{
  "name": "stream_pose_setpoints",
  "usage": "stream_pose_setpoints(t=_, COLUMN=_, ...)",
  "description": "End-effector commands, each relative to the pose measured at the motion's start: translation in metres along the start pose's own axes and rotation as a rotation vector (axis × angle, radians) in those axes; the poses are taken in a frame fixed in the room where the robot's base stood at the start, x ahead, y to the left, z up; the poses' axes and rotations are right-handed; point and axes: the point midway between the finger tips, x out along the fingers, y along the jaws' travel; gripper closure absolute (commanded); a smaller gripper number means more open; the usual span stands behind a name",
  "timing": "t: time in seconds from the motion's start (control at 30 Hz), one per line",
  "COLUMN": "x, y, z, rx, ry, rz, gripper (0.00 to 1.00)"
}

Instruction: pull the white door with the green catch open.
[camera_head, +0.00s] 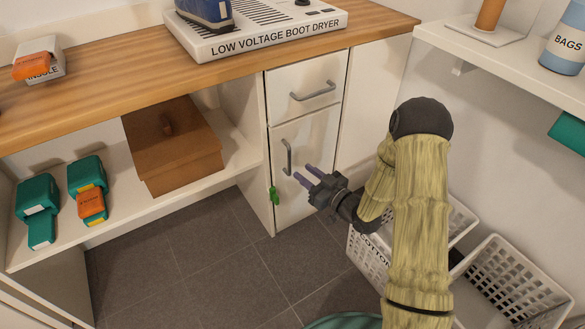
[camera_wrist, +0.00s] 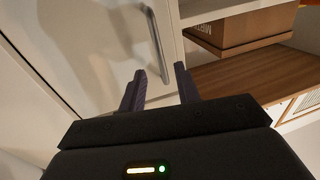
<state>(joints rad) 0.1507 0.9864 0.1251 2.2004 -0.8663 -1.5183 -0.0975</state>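The white door (camera_head: 308,180) is the lower front of the white cabinet, below a drawer, and looks shut. A grey vertical handle (camera_head: 287,157) is on its upper left part, and the green catch (camera_head: 274,195) sits at its lower left edge. My gripper (camera_head: 303,174) is just right of the handle, its two purple-grey fingers pointing at it, apart from it. In the wrist view, the fingers of my gripper (camera_wrist: 160,80) are spread with nothing between them. The handle (camera_wrist: 156,45) lies beyond the fingertips there. The catch is not visible in the wrist view.
A drawer (camera_head: 307,88) with its own handle is above the door. White baskets (camera_head: 510,285) stand on the floor at right. A brown box (camera_head: 172,150) sits on the low shelf at left. Dark tiled floor (camera_head: 230,270) lies clear before the cabinet.

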Motion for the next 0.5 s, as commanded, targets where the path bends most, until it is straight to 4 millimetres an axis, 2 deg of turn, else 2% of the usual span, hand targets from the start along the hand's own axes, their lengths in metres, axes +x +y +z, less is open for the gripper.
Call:
stream_pose_setpoints(t=0.1, x=0.022, y=-0.001, z=0.003, rx=-0.003, ry=0.003, rz=-0.002, gripper=0.68)
stream_pose_setpoints(t=0.3, x=0.051, y=-0.001, z=0.002, rx=-0.001, ry=0.002, rz=-0.003, gripper=0.68)
stream_pose_setpoints(t=0.5, x=0.06, y=0.0, z=0.0, rx=0.0, ry=0.0, rz=0.0, gripper=0.68)
